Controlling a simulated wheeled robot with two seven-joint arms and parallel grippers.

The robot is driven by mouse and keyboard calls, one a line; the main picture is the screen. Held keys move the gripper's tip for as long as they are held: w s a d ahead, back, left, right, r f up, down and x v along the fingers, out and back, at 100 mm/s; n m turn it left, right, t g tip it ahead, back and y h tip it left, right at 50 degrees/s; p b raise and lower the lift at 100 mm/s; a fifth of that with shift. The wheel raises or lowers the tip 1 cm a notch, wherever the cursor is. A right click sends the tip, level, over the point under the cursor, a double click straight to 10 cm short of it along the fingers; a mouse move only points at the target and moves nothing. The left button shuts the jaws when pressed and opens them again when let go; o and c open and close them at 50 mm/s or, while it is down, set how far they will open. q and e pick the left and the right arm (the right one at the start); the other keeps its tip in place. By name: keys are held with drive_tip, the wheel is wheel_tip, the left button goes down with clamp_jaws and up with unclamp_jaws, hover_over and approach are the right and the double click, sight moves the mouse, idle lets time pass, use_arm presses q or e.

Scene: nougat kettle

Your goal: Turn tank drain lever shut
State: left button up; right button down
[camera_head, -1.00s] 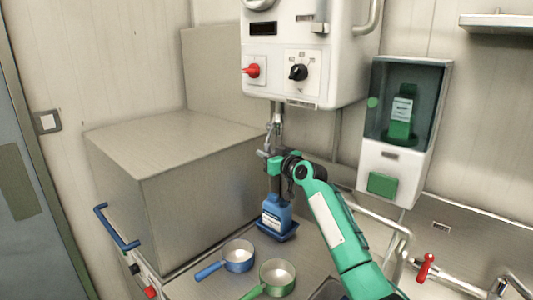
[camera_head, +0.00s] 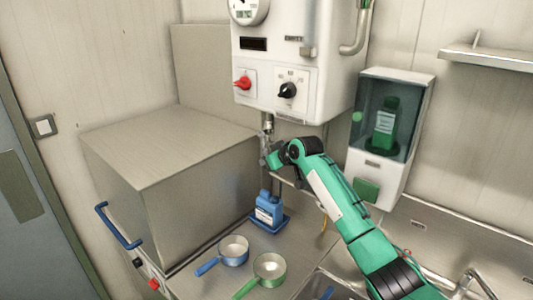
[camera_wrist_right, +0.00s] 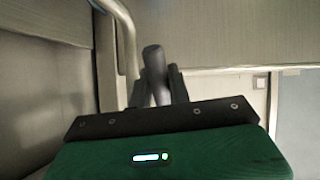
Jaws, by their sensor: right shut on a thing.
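The white tank (camera_head: 315,100) hangs on the back wall, with a metal drain pipe (camera_head: 268,124) beneath it. My right gripper (camera_head: 268,155) is at the drain valve just under the tank, with its arm reaching in from the lower right. In the right wrist view, my right gripper (camera_wrist_right: 160,88) has its two dark fingers shut on a grey rounded drain lever (camera_wrist_right: 154,62). The lever's top sticks up past the fingers, and its lower part is hidden. In the head view, the gripper covers most of the lever. My left gripper is not in view.
A blue bottle (camera_head: 268,208) stands on the counter below the drain. A blue-handled pan (camera_head: 233,250) and a green-handled pan (camera_head: 269,268) lie in front of it. A large metal box (camera_head: 165,175) stands to the left. A green-buttoned dispenser (camera_head: 390,130) hangs to the right.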

drive_tip(key=shift+s+d+r, duration=0.1)
idle(0.4)
drive_tip(key=c, duration=1.4)
unclamp_jaws()
drive_tip(key=shift+o, duration=0.2)
drive_tip(key=shift+s+d+r+b, duration=0.25)
drive_tip(key=shift+s+d+b, duration=0.05)
drive_tip(key=shift+s, duration=0.15)
drive_tip(key=b+v, duration=0.5)
drive_tip(key=v, duration=0.7)
drive_tip(key=shift+s+r, duration=0.15)
drive_tip(key=shift+r, duration=0.25)
